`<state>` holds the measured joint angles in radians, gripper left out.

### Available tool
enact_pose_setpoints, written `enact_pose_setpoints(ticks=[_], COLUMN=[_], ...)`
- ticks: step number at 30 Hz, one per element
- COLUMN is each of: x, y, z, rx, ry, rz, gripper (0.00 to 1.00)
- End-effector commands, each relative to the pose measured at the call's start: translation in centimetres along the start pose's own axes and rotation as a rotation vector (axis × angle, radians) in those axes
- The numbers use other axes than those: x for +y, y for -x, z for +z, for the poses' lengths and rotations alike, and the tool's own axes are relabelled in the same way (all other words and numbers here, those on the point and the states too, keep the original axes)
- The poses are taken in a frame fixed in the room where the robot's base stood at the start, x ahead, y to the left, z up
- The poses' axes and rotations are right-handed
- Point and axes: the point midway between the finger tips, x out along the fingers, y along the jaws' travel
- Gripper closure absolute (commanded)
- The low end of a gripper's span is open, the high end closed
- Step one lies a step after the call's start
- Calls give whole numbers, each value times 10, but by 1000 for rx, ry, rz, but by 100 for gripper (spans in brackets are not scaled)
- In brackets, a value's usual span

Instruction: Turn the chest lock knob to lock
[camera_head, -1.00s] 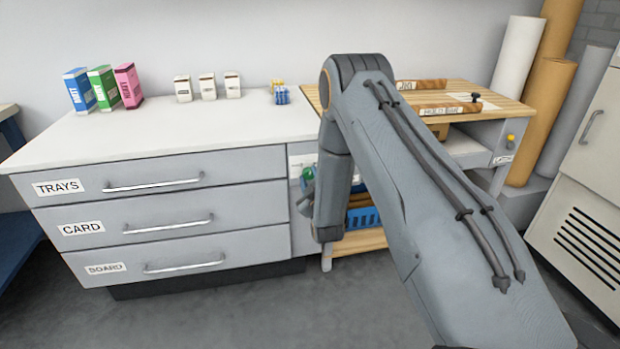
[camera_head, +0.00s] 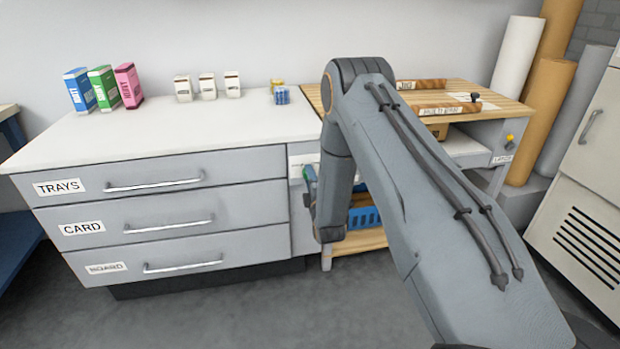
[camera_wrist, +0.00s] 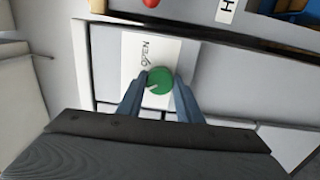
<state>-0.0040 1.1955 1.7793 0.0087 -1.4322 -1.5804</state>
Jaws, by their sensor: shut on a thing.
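The chest of drawers (camera_head: 165,162) is grey with a white top and stands at the left in the head view. Its lock knob (camera_wrist: 159,80) is a round green knob in the wrist view, on a white plate (camera_wrist: 138,64) with lettering that looks like "OPEN". My gripper (camera_wrist: 160,90) is shut on the knob, one finger on each side of it.
Three drawers with bar handles are labelled TRAYS, CARD and BOARD; all look shut. Coloured boxes (camera_head: 103,88) and small white cartons (camera_head: 207,86) stand on the chest top. A wooden-topped bench (camera_head: 490,104) is to the right, with a blue crate (camera_head: 363,217) below. Grey floor is clear in front.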

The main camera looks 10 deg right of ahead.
Motion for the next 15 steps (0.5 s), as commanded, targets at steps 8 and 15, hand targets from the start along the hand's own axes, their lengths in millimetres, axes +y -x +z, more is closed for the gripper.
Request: enact_pose_setpoints(ticks=[8,15], x=[0,0], y=[0,0], z=[-1,-1], rx=[6,7], ry=[123,162], rz=[0,1], gripper=[90,90])
